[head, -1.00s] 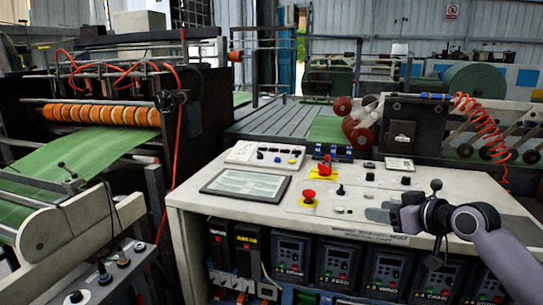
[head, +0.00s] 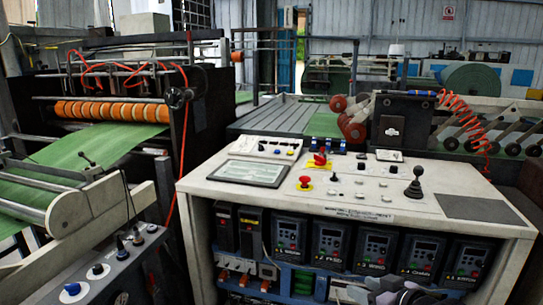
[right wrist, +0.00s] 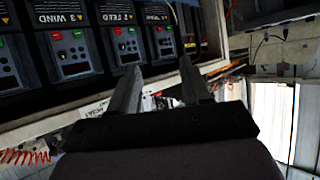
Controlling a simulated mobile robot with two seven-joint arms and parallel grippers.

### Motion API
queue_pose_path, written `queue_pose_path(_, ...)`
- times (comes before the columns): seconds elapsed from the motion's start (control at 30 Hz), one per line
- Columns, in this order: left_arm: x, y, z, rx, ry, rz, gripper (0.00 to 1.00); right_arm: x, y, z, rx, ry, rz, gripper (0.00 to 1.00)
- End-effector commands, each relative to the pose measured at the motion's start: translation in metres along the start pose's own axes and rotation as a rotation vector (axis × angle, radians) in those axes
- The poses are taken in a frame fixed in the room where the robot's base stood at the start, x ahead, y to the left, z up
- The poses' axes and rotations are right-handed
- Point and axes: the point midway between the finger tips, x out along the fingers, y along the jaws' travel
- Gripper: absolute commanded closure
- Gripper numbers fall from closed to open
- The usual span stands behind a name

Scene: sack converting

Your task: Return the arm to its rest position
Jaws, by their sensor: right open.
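My right gripper (head: 352,290) is at the bottom edge of the head view, low in front of the control console (head: 330,190) and its row of drive units. Only part of it shows there. In the right wrist view the right gripper (right wrist: 157,82) has its two fingers apart with nothing between them. Drive units with red and green buttons (right wrist: 68,45) lie beyond the fingers in that view. My left gripper is not in view.
The console top carries a red mushroom button (head: 305,182), a black joystick (head: 413,186) and a flat panel (head: 248,173). A roller machine with green sheet (head: 100,145) stands at the left. A coiled orange hose (head: 466,115) hangs at the back right.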

Motion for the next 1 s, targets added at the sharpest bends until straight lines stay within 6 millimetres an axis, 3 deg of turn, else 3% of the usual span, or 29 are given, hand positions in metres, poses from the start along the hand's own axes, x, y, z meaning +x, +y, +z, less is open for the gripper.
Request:
queue_pose_path(0.03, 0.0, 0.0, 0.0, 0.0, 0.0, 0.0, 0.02, -0.002, -0.012, 0.026, 0.017, -0.013, 0.003, 0.52)
queue_pose_path(0.2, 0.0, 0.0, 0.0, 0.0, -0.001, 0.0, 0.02, -0.016, -0.041, 0.093, 0.049, -0.039, 0.039, 0.52)
queue_pose_path(0.37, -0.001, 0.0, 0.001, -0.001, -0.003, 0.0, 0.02, -0.041, -0.067, 0.15, 0.077, -0.066, 0.083, 0.52)
queue_pose_path(0.6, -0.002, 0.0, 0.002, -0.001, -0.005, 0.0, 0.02, -0.094, -0.1, 0.222, 0.102, -0.118, 0.163, 0.52)
queue_pose_path(0.8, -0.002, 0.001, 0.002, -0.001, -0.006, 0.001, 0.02, -0.13, -0.116, 0.255, 0.1, -0.156, 0.214, 0.52)
queue_pose_path(1.0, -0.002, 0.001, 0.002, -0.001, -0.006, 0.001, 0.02, -0.142, -0.12, 0.264, 0.097, -0.169, 0.231, 0.52)
